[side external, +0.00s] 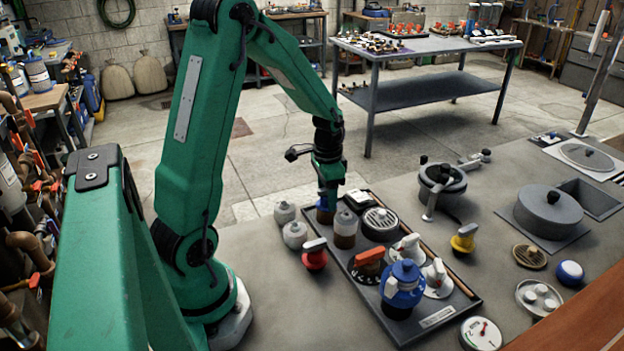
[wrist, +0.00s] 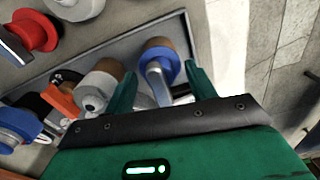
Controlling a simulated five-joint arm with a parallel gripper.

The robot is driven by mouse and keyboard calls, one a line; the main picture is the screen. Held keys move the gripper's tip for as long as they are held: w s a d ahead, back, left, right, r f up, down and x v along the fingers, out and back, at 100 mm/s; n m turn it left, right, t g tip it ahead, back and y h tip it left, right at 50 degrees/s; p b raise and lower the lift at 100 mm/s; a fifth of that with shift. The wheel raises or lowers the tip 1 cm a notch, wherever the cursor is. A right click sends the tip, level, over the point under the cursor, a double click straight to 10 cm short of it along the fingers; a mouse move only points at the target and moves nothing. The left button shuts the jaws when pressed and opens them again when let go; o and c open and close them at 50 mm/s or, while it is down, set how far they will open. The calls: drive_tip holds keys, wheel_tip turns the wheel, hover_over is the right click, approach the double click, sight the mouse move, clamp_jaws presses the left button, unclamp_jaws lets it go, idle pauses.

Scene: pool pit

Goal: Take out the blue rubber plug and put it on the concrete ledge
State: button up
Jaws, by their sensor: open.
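The blue rubber plug (wrist: 169,60) has a blue flange, a grey handle and a brown part. It is in the dark tray (wrist: 112,40), near one edge. My gripper (wrist: 161,85) is open, with its two green fingers on either side of the plug's handle in the wrist view. I cannot tell whether they touch it. The grey concrete ledge (side external: 270,292) spreads around the tray (side external: 440,318).
The ledge's front left is clear.

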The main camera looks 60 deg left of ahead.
drive_tip(key=c, duration=1.1)
drive_tip(key=shift+r, duration=0.75)
drive_tip(key=r, duration=0.1)
drive_tip(key=d+r, duration=0.1)
drive_tip(key=r, duration=0.1)
drive_tip(key=shift+r, duration=0.1)
drive_tip(key=s+d+r, duration=0.1)
drive_tip(key=d+r, duration=0.5)
drive_tip(key=d, duration=0.4)
drive_tip(key=shift+d+r, duration=0.15)
drive_tip(key=shift+d, duration=0.2)
drive_tip(key=shift+s, duration=0.1)
